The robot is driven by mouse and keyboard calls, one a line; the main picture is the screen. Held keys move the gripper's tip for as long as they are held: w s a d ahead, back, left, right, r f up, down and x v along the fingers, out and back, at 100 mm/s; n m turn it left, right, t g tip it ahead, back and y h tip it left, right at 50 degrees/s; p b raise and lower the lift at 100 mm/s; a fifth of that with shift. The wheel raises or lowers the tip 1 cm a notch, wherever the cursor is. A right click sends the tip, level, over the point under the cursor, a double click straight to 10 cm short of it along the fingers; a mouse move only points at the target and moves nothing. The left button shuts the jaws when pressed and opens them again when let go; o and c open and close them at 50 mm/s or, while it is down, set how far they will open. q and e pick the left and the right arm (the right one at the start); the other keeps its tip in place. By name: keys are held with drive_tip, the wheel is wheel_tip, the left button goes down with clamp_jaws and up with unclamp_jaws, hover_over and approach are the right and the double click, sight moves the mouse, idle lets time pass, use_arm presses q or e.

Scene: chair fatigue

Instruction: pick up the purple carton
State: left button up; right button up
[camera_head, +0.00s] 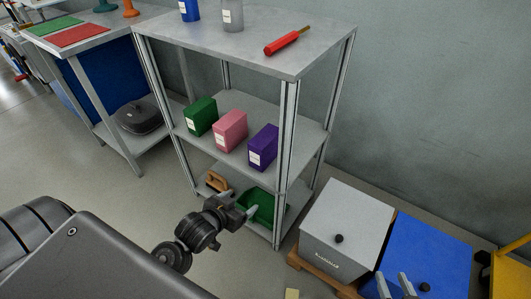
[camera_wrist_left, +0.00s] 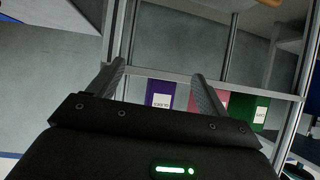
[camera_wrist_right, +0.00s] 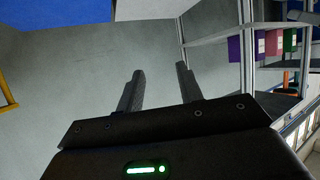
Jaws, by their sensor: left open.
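The purple carton (camera_head: 263,147) stands upright with a white label on the middle shelf, rightmost of three cartons. In the left wrist view the purple carton (camera_wrist_left: 160,94) shows between the spread fingers, beyond them. My left gripper (camera_head: 249,207) is open and empty, in front of the shelf and lower than the carton in the picture. My right gripper (camera_head: 396,286) is open and empty at the bottom right, over the blue-topped box. The purple carton (camera_wrist_right: 234,47) is at the upper right of the right wrist view, away from that gripper's fingers.
A pink carton (camera_head: 230,131) and a green carton (camera_head: 200,117) stand left of the purple one. Metal posts (camera_head: 287,125) and the top shelf (camera_head: 190,36) frame the cartons. A green bin (camera_head: 266,205) is on the bottom shelf. A grey box (camera_head: 345,225) stands right of the rack.

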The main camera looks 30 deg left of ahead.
sight(255, 153)
use_arm(q)
drive_tip(key=w+r+t, duration=0.2)
drive_tip(key=w+a+r+t+h, duration=0.1)
drive_tip(key=w+r+t, duration=0.1)
drive_tip(key=w+r, duration=0.1)
drive_tip(key=w+a+r+t+h, duration=0.1)
drive_tip(key=w+r+t, duration=0.1)
drive_tip(key=w+r, duration=0.1)
drive_tip(key=shift+a, duration=0.25)
drive_tip(key=w, duration=0.3)
drive_tip(key=w+b, duration=0.1)
drive_tip(key=w, duration=0.1)
drive_tip(key=shift+w+d, duration=0.15)
drive_tip(key=shift+d, duration=0.25)
drive_tip(key=shift+w+d+b, duration=0.15)
drive_tip(key=shift+w+b, duration=0.25)
drive_tip(key=shift+w, duration=0.7)
drive_tip(key=shift+w+d+b, duration=0.15)
drive_tip(key=shift+w+b, duration=0.2)
drive_tip(key=shift+w, duration=1.3)
drive_tip(key=c, duration=1.3)
use_arm(e)
drive_tip(key=s+a+r+n+t+y, duration=0.1)
drive_tip(key=a+r+t+y, duration=0.2)
drive_tip(key=r, duration=1.4)
drive_tip(key=t+y, duration=0.4)
drive_tip(key=t, duration=0.3)
drive_tip(key=shift+r, duration=0.15)
